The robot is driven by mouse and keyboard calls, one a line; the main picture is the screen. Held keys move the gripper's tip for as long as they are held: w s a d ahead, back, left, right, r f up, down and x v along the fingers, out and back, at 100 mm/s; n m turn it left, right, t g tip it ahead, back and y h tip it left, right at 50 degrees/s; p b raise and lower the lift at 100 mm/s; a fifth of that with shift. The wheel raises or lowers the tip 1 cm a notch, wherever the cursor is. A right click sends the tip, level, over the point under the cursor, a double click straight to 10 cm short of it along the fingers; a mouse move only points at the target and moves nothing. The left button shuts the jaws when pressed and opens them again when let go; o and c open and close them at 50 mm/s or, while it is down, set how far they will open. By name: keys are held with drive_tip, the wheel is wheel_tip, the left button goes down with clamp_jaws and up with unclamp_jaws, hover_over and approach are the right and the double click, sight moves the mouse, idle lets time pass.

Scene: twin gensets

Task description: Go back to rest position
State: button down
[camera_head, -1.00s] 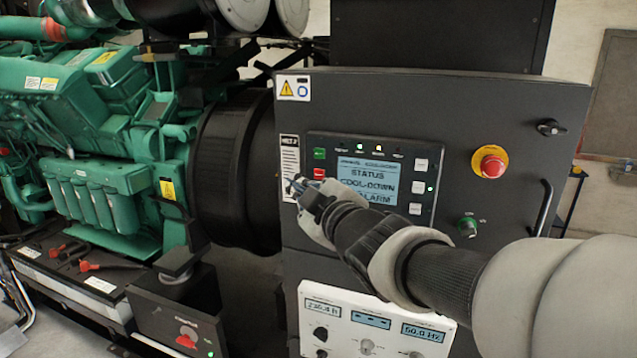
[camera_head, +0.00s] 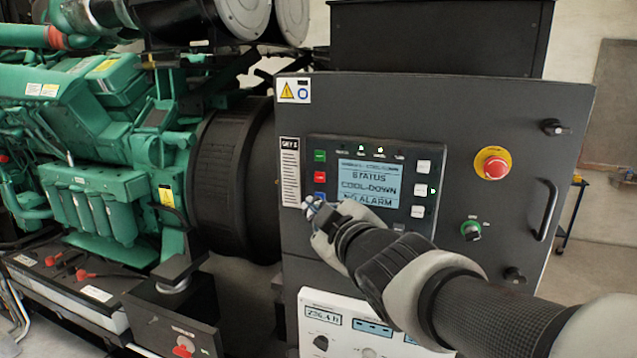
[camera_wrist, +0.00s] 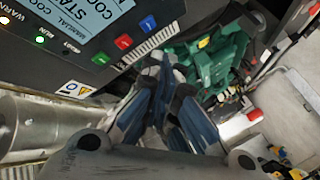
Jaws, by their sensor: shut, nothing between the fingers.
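My gripper (camera_head: 314,207) is in front of the lower left of the control panel, near the blue button (camera_head: 320,197). In the wrist view my gripper (camera_wrist: 165,62) shows its blue-grey fingers closed together, with nothing between them. A green button (camera_head: 320,156) and a red button (camera_head: 320,177) sit left of the screen. In the wrist view the blue button (camera_wrist: 140,40) is clear of the fingertips, and I see no contact. My arm reaches in from the lower right.
A white meter unit (camera_head: 340,320) is below. The green engine (camera_head: 95,180) stands left. Open floor shows at the right.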

drive_tip(key=s+d+f+m+g+h+b, duration=0.2)
drive_tip(key=s+d+f+m+h+b, duration=0.15)
drive_tip(key=s+d+f, duration=0.45)
drive_tip(key=s+d+f+m+g+h+b, duration=0.2)
drive_tip(key=s+d+f+m+g+b, duration=0.25)
drive_tip(key=f, duration=0.65)
drive_tip(key=s+d+f+m+g+b, duration=0.1)
drive_tip(key=s+f+m+g+b, duration=0.1)
drive_tip(key=s+f, duration=0.4)
drive_tip(key=s+f+m+g+b, duration=0.1)
drive_tip(key=s+f+m+g, duration=0.1)
drive_tip(key=s+f, duration=0.4)
drive_tip(key=s, duration=0.5)
drive_tip(key=shift+s+d+f+m+b, duration=0.3)
drive_tip(key=shift+d+f+m+b, duration=0.05)
drive_tip(key=shift+f+m+b, duration=0.05)
idle(4.0)
